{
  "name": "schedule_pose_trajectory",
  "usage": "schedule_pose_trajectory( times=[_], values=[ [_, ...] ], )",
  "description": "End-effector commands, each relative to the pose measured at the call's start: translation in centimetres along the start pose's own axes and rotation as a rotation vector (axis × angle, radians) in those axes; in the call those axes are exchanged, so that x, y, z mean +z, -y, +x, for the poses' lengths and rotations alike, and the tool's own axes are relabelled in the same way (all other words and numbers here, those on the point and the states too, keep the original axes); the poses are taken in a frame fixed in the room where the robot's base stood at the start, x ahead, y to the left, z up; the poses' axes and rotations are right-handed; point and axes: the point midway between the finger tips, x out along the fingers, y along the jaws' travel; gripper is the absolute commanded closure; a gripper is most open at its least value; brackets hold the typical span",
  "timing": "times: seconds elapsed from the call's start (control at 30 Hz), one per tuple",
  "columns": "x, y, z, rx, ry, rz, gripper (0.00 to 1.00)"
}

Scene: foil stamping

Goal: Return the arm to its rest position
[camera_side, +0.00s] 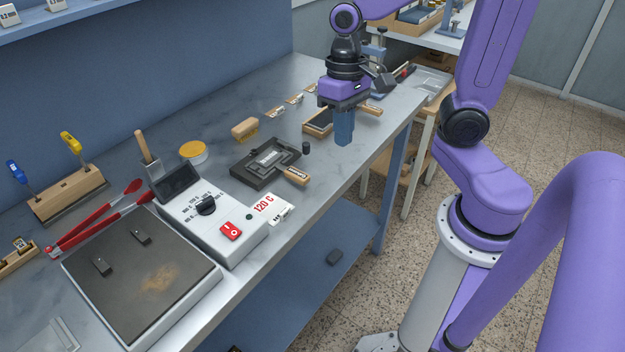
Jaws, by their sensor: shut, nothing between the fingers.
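My gripper (344,128) points down above the bench near its front edge, toward the far right end. Its blue fingers are shut with nothing between them. My purple arm reaches in from the right and bends over the bench. Just left of the gripper lie a small black knob-like piece (306,148) and a dark tray-like fixture (252,170) with a light plate in it. A wooden handle (297,175) sticks out at the fixture's front right corner.
A hot plate (190,312) with small dark blocks on it and a white control box (185,208) fill the bench's near left. Red tongs (95,222) lie behind. A wooden box (318,125) sits beside the gripper. The floor (545,125) right of the bench is open.

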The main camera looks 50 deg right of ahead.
Motion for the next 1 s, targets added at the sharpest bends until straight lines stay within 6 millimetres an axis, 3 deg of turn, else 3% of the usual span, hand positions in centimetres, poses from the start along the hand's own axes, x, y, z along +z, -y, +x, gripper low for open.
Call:
schedule_pose_trajectory(
  times=[0.23,0.6,0.8,1.0],
  values=[
    [4.5,1.2,0.8,0.053,-0.022,-0.427,1.0],
    [10.6,1.4,1.8,0.114,-0.052,-1.007,1.0],
    [12.1,1.3,2.0,0.127,-0.059,-1.151,1.0],
    [12.2,1.3,2.1,0.129,-0.06,-1.171,1.0]
  ],
)
